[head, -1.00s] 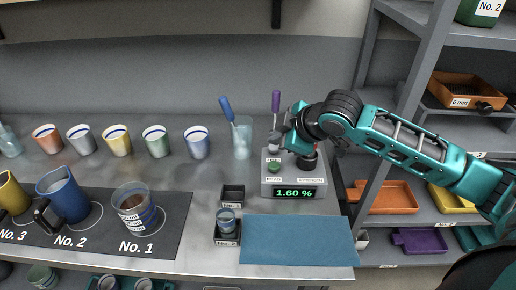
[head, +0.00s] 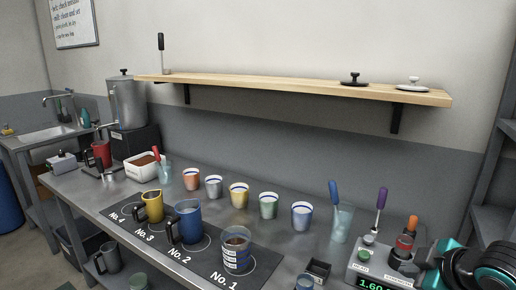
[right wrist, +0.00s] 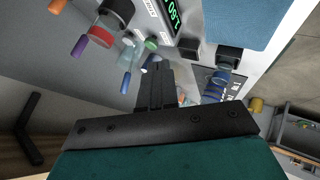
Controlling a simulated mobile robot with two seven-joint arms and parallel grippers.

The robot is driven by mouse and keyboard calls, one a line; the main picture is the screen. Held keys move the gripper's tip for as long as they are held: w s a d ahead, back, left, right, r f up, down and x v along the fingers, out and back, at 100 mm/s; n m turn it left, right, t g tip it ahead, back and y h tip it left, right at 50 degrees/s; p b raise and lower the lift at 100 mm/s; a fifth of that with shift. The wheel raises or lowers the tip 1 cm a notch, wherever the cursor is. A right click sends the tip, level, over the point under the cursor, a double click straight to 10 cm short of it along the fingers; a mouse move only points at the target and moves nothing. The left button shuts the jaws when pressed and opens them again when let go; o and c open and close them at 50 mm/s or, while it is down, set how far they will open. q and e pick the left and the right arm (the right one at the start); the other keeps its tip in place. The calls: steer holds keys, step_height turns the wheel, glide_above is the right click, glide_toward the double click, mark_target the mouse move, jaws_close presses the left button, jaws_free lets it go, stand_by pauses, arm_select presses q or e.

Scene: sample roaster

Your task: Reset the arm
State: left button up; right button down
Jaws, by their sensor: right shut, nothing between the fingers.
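My right arm shows only as teal and black parts at the lower right corner of the head view, beside a grey meter (head: 371,267). In the right wrist view my right gripper (right wrist: 154,66) has its two black fingers together, with nothing between them. Beyond the fingers, the meter's green display (right wrist: 172,12) shows at the top. My left gripper is not in view.
The bench holds several cups, a yellow jug (head: 152,207), a blue jug (head: 188,222) and a glass jug (head: 237,250). A glass of tools (head: 341,226) stands near the meter. A wooden shelf (head: 290,88) is on the wall. Grey shelving stands at far right.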

steer(key=s+a+f, duration=0.2)
steer(key=s+f, duration=0.1)
steer(key=s+a+f+m+g, duration=0.1)
steer(key=s+a+f, duration=0.1)
steer(key=s, duration=0.1)
steer(key=s+a+f+m, duration=0.1)
steer(key=s+a+f, duration=0.2)
steer(key=shift+s+f+g, duration=0.2)
steer(key=shift+f+g, duration=0.1)
steer(key=shift+g, duration=0.1)
steer(key=s+a+f+m+g+h, duration=0.15)
steer(key=s+m, duration=0.25)
steer(key=s, duration=0.4)
steer(key=s+a+f+m+g, duration=0.1)
steer(key=s+f+m+g, duration=0.15)
steer(key=s, duration=0.55)
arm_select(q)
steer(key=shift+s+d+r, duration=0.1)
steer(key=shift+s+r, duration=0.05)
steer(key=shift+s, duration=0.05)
arm_select(e)
steer(key=w+a+f+t+y, duration=0.2)
steer(key=w+f+t, duration=0.5)
steer(key=f, duration=0.2)
steer(key=shift+w+a+f+t, duration=0.3)
steer(key=shift+w+a+f, duration=0.05)
steer(key=shift+w, duration=0.05)
